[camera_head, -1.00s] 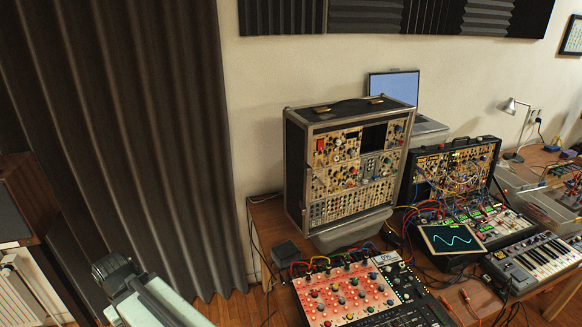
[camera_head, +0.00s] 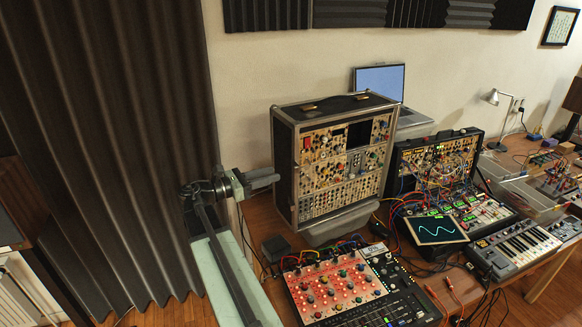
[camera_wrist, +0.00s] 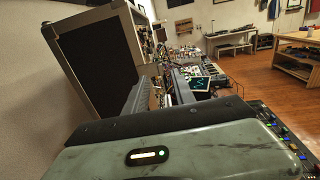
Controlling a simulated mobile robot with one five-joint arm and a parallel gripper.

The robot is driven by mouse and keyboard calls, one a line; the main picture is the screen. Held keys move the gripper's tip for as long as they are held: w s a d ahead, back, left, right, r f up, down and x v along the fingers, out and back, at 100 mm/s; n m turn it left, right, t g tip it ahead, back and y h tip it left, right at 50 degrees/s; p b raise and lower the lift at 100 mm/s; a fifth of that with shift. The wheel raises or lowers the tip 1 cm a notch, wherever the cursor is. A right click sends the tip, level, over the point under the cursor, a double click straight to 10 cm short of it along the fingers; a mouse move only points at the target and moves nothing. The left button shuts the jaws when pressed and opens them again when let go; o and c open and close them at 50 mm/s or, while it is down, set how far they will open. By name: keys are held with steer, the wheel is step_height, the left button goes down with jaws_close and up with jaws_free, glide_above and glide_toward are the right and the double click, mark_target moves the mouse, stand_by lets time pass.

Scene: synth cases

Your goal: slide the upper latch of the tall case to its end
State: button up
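The tall case (camera_head: 292,170) stands on the wooden table, with a dark body, metal edges and a front full of knobs and modules. Brass-coloured fittings (camera_head: 308,107) show on its top edge. No latch can be made out clearly in either view. My gripper (camera_head: 268,177) is just left of the case's left side, at about mid-height, pointing right toward it. I cannot tell if it touches the case. In the wrist view, the case's dark side panel (camera_wrist: 95,62) with its pale metal frame fills the upper left.
A grey laptop (camera_head: 380,82) stands behind the case. A patch-cable synth case (camera_head: 398,170) is to its right. A red-panelled mixer (camera_head: 330,292) and small dark box (camera_head: 276,249) sit in front. A dark curtain (camera_head: 110,150) hangs at the left.

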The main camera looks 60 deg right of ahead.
steer(key=x, duration=0.7)
steer(key=shift+s+d, duration=0.2)
steer(key=shift+d, duration=0.1)
jaws_close()
stand_by(1.1)
